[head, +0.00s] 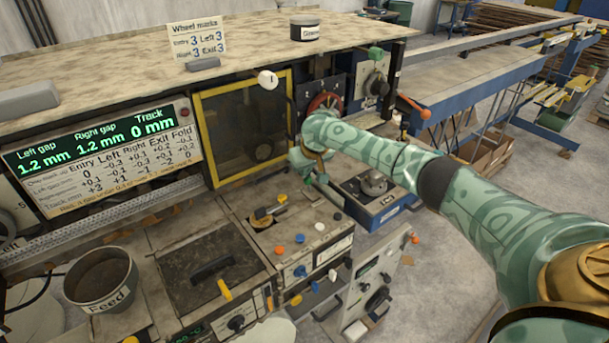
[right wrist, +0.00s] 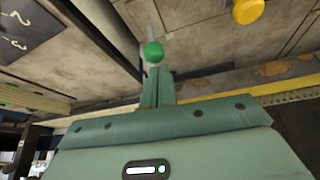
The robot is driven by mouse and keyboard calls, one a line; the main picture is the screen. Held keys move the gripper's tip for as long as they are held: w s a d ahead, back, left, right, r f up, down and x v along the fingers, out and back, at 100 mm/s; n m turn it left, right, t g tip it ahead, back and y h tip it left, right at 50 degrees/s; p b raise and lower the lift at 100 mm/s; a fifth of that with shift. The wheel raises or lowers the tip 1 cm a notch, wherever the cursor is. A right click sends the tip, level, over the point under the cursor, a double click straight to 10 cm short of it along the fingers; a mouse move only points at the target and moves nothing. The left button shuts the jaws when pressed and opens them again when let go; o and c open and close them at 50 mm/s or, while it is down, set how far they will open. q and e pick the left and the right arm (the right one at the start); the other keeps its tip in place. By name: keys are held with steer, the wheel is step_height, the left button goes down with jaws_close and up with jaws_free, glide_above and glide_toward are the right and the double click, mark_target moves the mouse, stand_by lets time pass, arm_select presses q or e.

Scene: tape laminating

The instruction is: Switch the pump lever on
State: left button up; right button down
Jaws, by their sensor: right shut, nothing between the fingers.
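My right gripper (head: 318,184) reaches down over the workbench's right side, above the panel of small coloured knobs. In the right wrist view its fingers (right wrist: 157,84) are shut with nothing between them. A green ball knob (right wrist: 152,52) on a pale stem is just beyond the fingertips there; I cannot tell whether they touch it. My left gripper is out of view.
A yellow-framed window (head: 199,130) stands behind the panel. A blue box (head: 388,213) sits right of my gripper. A white-ball lever (head: 268,79) and an orange-tipped lever (head: 415,107) stick out nearby. A yellow knob (right wrist: 249,11) shows in the right wrist view.

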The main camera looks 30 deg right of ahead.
mark_target(309, 178)
steer(key=shift+x, duration=0.8)
steer(key=shift+s+d+r+p, duration=0.15)
steer(key=shift+r+p, duration=0.1)
steer(key=shift+p, duration=0.8)
steer(key=t+p, duration=0.1)
steer(key=p, duration=0.2)
steer(key=shift+s, duration=0.35)
steer(key=s+t+p, duration=0.1)
steer(key=t+p, duration=0.1)
steer(key=p, duration=0.2)
steer(key=shift+s+r+t+p, duration=0.1)
steer(key=shift+s+t+p, duration=0.1)
steer(key=shift+t+p, duration=0.1)
steer(key=shift+s+t, duration=0.8)
steer(key=shift+t, duration=0.3)
steer(key=shift+s+t+p, duration=0.3)
steer(key=shift+t+p, duration=0.1)
steer(key=shift+t, duration=0.1)
steer(key=shift+s, duration=0.1)
